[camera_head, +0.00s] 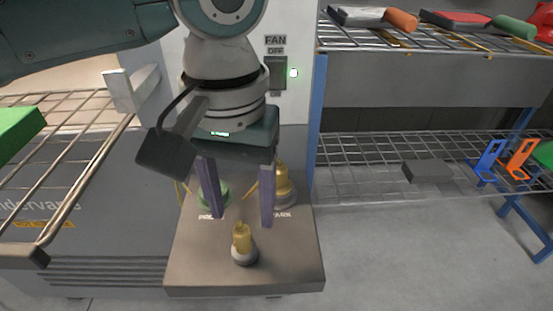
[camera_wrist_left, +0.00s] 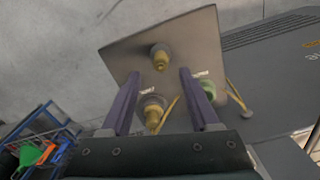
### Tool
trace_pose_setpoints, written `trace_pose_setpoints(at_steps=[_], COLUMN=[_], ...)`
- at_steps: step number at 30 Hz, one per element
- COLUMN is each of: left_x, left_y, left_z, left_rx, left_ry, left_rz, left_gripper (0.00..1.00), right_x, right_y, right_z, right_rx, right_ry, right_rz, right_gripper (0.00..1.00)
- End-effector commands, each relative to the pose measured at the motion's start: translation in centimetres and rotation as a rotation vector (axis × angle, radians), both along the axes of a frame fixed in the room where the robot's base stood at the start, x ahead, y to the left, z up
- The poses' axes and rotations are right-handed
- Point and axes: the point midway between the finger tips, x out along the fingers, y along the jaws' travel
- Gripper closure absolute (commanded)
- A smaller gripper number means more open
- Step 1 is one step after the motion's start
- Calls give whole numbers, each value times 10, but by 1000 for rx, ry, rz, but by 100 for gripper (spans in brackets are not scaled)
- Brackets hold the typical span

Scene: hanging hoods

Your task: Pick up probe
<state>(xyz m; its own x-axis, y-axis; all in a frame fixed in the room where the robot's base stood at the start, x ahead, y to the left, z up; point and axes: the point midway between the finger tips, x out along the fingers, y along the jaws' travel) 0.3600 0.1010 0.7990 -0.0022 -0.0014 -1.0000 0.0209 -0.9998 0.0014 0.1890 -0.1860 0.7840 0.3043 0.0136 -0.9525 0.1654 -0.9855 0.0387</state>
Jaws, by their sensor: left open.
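A small brown-grey stand (camera_head: 245,285) carries several upright pieces. A yellow knobbed piece on a pale round base (camera_head: 243,246) stands near its front. Another yellow piece (camera_head: 284,186) stands behind the PARK label. A green round piece (camera_head: 216,196) sits behind a partly hidden label starting "PR". I cannot tell for sure which piece is the probe. My left gripper (camera_head: 242,220) is open and empty, pointing down above the stand, its purple fingers apart. In the left wrist view, the front yellow piece (camera_wrist_left: 160,58) lies beyond the fingertips, and the other yellow piece (camera_wrist_left: 152,113) shows between the fingers.
A wire rack (camera_head: 70,160) and grey cabinet (camera_head: 90,235) stand left of the stand. A FAN switch (camera_head: 277,73) is on the wall behind. Wire shelves with blue posts (camera_head: 316,120) stand at the right. Floor (camera_head: 400,255) right of the stand is clear.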

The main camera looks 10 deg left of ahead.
Motion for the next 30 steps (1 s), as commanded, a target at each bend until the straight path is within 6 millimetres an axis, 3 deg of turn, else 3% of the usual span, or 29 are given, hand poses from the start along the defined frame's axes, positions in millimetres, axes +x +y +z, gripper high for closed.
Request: trace_pose_setpoints(at_steps=[12, 21, 30], left_x=[-8, -8, -8], left_y=[-1, -1, -1], left_z=[-55, -57, -57], left_rx=[1, 1, 1], left_ry=[0, -1, -1], left_rz=[-2, -3, -3], left_gripper=[38, 40, 73], right_x=[0, 0, 0], right_y=[0, 1, 2], right_z=[-24, -23, -23], right_rx=[0, 2, 6], right_ry=[1, 0, 0], right_rz=[1, 1, -1], right_gripper=[50, 50, 50])
